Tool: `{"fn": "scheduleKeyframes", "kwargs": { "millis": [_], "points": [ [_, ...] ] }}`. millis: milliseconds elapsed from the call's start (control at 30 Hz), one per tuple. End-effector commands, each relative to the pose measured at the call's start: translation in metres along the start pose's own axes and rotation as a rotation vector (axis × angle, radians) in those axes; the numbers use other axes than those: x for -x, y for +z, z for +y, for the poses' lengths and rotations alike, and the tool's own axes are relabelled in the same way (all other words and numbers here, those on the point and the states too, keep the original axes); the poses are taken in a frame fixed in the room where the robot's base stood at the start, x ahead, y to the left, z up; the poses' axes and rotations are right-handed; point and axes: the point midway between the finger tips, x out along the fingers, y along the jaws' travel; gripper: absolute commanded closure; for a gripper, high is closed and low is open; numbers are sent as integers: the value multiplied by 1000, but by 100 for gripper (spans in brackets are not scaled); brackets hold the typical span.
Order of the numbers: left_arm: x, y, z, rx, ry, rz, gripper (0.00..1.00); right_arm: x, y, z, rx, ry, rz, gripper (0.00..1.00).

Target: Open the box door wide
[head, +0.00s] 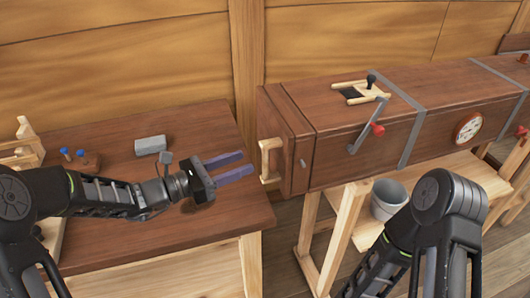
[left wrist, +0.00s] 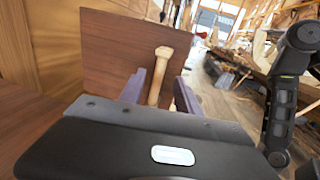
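The box (head: 350,115) is a long brown wooden chest with grey metal bands, raised on a pale stand. Its door (head: 276,117) is the panel at the left end and looks closed against the box. A pale wooden handle (head: 266,160) stands upright on the door. My left gripper (head: 249,163) is open, its two purple fingers pointing at the handle, with the tips just short of it or beside it. In the left wrist view the handle (left wrist: 161,72) shows between the spread fingers, in front of the door panel (left wrist: 120,50). My right gripper is out of view.
A brown workbench (head: 215,215) lies under my left arm, with a grey block (head: 150,145) and a small stand with blue knobs (head: 80,158). A grey bucket (head: 388,198) sits below the box.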

Motion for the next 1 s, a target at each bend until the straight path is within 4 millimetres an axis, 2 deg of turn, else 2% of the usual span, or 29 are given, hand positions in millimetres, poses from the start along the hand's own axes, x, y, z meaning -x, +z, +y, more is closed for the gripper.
{"fn": "scheduleKeyframes", "kwargs": {
  "millis": [267, 600, 700, 1000],
  "points": [
    [-13, 0, -1, 1, -4, 2, 60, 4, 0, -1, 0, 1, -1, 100],
    [-64, 1, -2, 0, -5, 2, 60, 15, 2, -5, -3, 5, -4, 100],
    [-73, 0, -1, 0, -3, 2, 60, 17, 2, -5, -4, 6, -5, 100],
    [-79, -2, -1, 0, -2, 3, 60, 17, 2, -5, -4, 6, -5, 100]
  ]
}}
